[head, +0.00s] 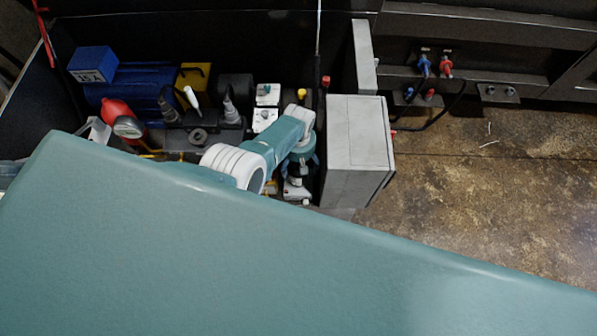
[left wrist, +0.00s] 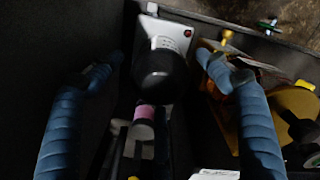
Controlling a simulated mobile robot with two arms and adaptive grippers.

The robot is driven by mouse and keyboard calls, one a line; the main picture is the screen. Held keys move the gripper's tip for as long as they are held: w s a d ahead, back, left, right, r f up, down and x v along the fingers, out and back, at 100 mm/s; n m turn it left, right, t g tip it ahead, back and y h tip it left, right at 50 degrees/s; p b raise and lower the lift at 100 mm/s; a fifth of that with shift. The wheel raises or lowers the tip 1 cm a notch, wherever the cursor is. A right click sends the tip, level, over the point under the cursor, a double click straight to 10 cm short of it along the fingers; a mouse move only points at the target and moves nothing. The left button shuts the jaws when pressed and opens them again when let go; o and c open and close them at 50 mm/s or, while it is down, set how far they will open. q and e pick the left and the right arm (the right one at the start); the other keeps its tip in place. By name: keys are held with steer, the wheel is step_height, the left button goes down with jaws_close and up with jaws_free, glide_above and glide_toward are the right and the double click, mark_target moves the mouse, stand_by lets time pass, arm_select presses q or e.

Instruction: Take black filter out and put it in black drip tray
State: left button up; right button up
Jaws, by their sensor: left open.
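The black filter (left wrist: 158,68) is a dark cylinder below a white mount (left wrist: 165,35) in the left wrist view. My left gripper (left wrist: 159,63) is open, with one blue finger on each side of the filter and visible gaps between. In the head view my left gripper (head: 300,163) points down into the machine compartment, beside the grey cabinet; it largely hides the filter there. I cannot make out the black drip tray in either view. My right gripper is not in view.
The grey cabinet (head: 357,150) stands close right of my left gripper. A blue motor (head: 140,85), a blue box (head: 93,64) and a red part with a gauge (head: 118,112) fill the compartment's left. Open concrete floor (head: 480,190) lies to the right.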

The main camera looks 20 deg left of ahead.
arm_select(q)
steer(key=m, duration=0.5)
steer(key=shift+w, duration=0.1)
steer(key=m, duration=1)
steer(key=shift+m, duration=0.3)
steer(key=m, duration=0.5)
steer(key=c, duration=1.3)
steer(key=n, duration=0.5)
steer(key=n, duration=0.5)
steer(key=shift+r, duration=0.1)
